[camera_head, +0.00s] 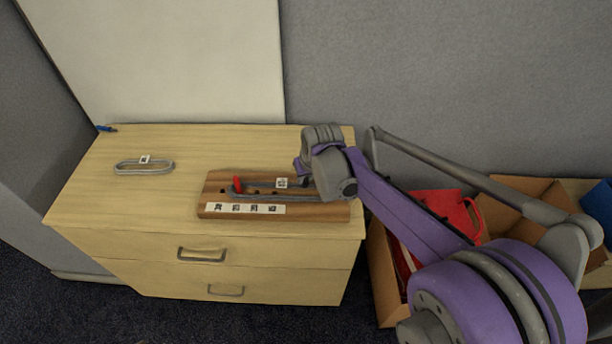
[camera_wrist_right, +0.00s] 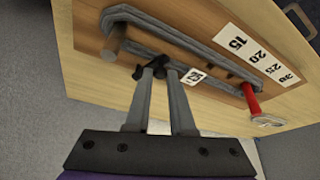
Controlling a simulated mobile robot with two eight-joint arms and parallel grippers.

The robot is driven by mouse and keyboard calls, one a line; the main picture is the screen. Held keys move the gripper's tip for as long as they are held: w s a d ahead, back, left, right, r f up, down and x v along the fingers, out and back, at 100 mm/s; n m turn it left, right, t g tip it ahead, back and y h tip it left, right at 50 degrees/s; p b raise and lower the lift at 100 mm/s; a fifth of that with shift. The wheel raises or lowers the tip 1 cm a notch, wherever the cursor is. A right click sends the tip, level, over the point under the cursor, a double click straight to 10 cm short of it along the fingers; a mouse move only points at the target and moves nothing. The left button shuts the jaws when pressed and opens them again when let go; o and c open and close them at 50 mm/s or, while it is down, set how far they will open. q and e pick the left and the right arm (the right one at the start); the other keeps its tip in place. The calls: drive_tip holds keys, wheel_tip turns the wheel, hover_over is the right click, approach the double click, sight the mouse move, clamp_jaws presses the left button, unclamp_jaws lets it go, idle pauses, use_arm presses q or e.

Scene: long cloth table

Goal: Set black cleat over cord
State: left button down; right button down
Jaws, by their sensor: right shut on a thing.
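A wooden board (camera_head: 215,190) lies on the cabinet top. A long grey loop, taken as the cord (camera_head: 300,196), lies along it, with a red upright peg (camera_head: 237,184) inside its left end. In the right wrist view the grey cord (camera_wrist_right: 200,58) runs around a brown peg (camera_wrist_right: 115,40) and the red peg (camera_wrist_right: 251,100). My right gripper (camera_wrist_right: 162,70) is shut at the cord's near side, with a small dark piece, apparently the black cleat (camera_wrist_right: 158,63), at its fingertips. Whether it touches the cord is unclear. My left gripper is not in view.
A second grey loop (camera_head: 130,170) with a white tag lies at the cabinet's left. A small blue item (camera_head: 106,128) is at the back left corner. Cardboard boxes with a red item (camera_head: 440,212) stand right of the cabinet. The cabinet top between loop and board is clear.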

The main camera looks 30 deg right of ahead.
drive_tip(key=shift+s+d+n+y+p, duration=0.15)
drive_tip(key=shift+s+d+n+y, duration=0.1)
drive_tip(key=shift+n, duration=0.4)
drive_tip(key=shift+s+d+n+y+p, duration=0.15)
drive_tip(key=shift+d+n+y, duration=0.1)
drive_tip(key=shift+n, duration=0.4)
drive_tip(key=c, duration=0.8)
unclamp_jaws()
drive_tip(key=shift+s, duration=0.1)
drive_tip(key=p+v, duration=0.1)
drive_tip(key=v, duration=0.9)
drive_tip(key=shift+s+r, duration=0.15)
drive_tip(key=shift+r, duration=0.2)
